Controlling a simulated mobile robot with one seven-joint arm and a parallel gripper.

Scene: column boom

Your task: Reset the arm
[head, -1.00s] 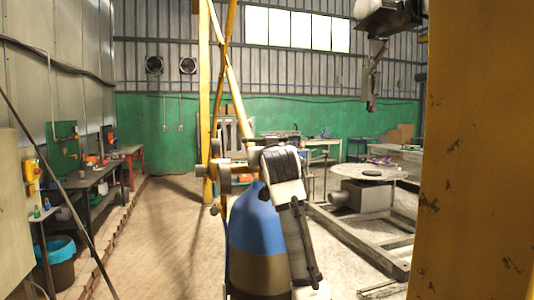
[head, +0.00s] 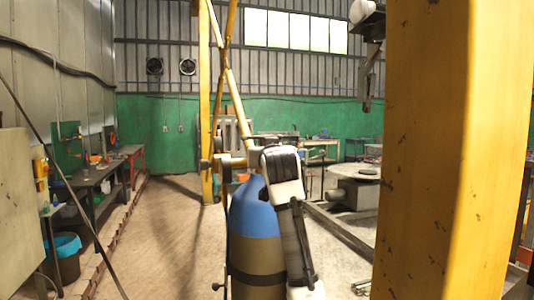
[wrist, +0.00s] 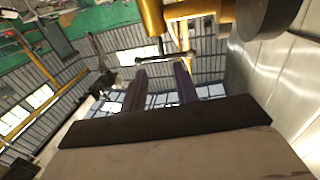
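My arm (head: 290,215), with white and black links, stands in the lower middle of the head view. It is folded and hangs in front of a blue and olive gas cylinder. My gripper (wrist: 159,80) shows in the wrist view as two dark purple fingers standing apart, with nothing between them. The fingers point toward the ribbed wall and windows. I cannot make out the gripper in the head view.
A thick yellow column (head: 440,150) fills the right side, close by. The gas cylinder (head: 257,235) stands upright at lower middle. A workbench (head: 85,183) and a bin with a blue liner (head: 66,250) line the left wall. Bare floor (head: 165,235) lies between.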

